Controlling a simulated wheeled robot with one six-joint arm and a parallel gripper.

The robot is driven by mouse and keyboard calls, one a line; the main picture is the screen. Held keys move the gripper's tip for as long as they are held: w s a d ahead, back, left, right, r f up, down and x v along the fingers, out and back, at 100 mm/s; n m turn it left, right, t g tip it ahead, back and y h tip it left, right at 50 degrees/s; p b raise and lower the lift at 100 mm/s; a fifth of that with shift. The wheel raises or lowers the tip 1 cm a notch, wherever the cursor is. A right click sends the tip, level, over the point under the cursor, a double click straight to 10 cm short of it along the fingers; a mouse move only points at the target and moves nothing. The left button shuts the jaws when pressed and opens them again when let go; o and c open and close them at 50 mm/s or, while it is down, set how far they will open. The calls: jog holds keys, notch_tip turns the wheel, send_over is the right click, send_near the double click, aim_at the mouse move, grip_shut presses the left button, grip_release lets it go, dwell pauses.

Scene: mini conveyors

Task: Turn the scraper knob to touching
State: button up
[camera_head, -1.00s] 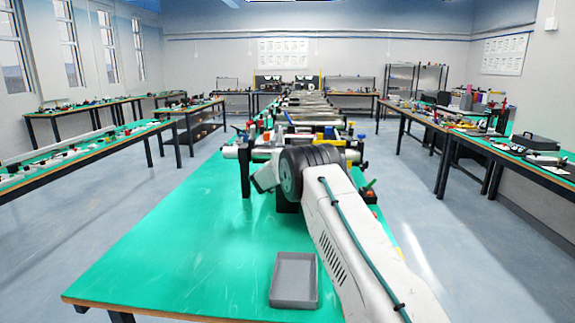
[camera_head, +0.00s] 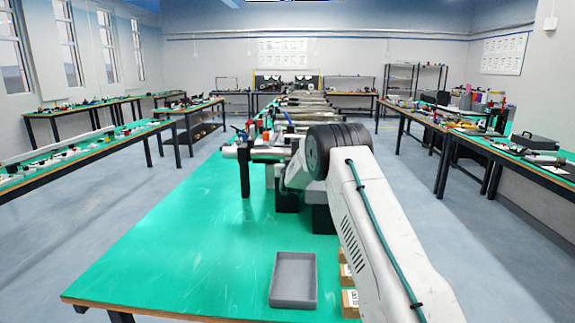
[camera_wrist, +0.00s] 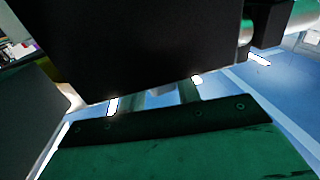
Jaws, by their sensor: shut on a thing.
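My gripper is hidden behind my own arm in the head view, at the near end of the conveyor line (camera_head: 258,155). In the wrist view a large black form fills the upper middle, very close to the camera; I cannot tell whether it is part of my gripper or of the machine. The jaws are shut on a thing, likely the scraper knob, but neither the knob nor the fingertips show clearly. A green surface with a dark screwed edge (camera_wrist: 172,122) lies below in the wrist view. Whether the scraper touches anything cannot be seen.
A grey tray (camera_head: 293,281) stands empty on the green table (camera_head: 180,250). The table's left front is clear. Benches with parts line both sides, with open floor between.

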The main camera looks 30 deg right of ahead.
jog(key=shift+r, duration=0.1)
jog(key=o, duration=1)
jog(key=shift+c, duration=0.2)
jog(key=shift+r, duration=0.1)
jog(key=shift+r, duration=0.3)
notch_tip(320, 180, up, 3)
jog(key=shift+f, duration=0.1)
jog(key=s+d+r+v, duration=0.1)
jog(key=d+v, duration=0.1)
jog(key=v, duration=1.3)
jog(key=shift+s, duration=0.4)
jog(key=shift+a+r, duration=0.1)
jog(key=shift+r, duration=0.1)
